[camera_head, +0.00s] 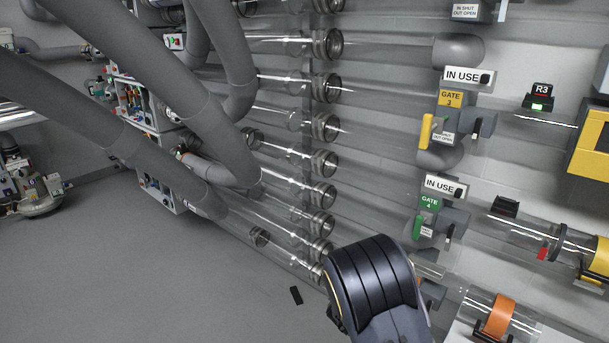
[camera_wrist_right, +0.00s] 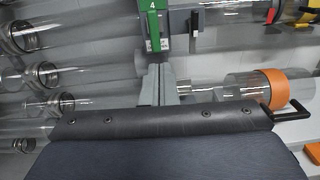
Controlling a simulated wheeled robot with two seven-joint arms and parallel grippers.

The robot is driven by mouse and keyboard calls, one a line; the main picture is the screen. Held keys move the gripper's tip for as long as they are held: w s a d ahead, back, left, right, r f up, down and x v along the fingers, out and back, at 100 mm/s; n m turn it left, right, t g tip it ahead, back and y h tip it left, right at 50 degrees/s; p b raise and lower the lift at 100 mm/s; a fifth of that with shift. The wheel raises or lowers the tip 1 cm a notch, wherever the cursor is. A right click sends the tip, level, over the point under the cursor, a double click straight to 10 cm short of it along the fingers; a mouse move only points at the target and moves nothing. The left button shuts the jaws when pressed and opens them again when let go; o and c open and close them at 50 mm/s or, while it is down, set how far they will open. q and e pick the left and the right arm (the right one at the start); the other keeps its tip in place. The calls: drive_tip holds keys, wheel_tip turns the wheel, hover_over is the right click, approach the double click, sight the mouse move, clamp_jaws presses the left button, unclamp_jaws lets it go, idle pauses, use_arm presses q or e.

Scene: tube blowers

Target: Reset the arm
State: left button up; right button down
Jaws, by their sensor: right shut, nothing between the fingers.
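My right arm (camera_head: 375,285) rises from the bottom of the head view, a dark rounded link with its far end low in the picture. In the right wrist view, my right gripper (camera_wrist_right: 160,70) shows as two grey fingers pressed together, empty. They point towards the wall below the green gate 4 lever (camera_wrist_right: 155,24). I cannot tell whether they touch anything. My left gripper is not in view.
Clear tubes with metal collars (camera_head: 325,160) line the wall. The gate 3 yellow lever (camera_head: 426,131) and gate 4 green lever (camera_head: 418,227) sit beside "IN USE" signs. An orange-banded tube (camera_head: 497,315) is at the lower right. Grey floor (camera_head: 130,270) is open at left.

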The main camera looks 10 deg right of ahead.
drive_tip(key=s+d+m+g+y+p, duration=0.1)
drive_tip(key=s+d+m+g+y, duration=0.15)
drive_tip(key=s+m+g, duration=0.55)
drive_tip(key=s+d+m+g+y+p, duration=0.15)
drive_tip(key=s+d+m, duration=0.35)
drive_tip(key=s, duration=0.6)
drive_tip(key=s+a+r+m+t+y+p, duration=0.1)
drive_tip(key=s+a+r+m+y, duration=0.4)
drive_tip(key=a, duration=0.5)
drive_tip(key=s+a+r+m+t+y+p, duration=0.1)
drive_tip(key=s+a+r+m+t+y, duration=0.2)
drive_tip(key=s+a+r+m+y, duration=0.2)
drive_tip(key=s+a+m+y, duration=0.3)
drive_tip(key=s+a+m, duration=0.1)
drive_tip(key=s+a, duration=0.1)
drive_tip(key=shift+s+y+p, duration=0.3)
drive_tip(key=shift+s, duration=0.4)
drive_tip(key=shift+s+d+r, duration=0.1)
drive_tip(key=shift+d, duration=0.1)
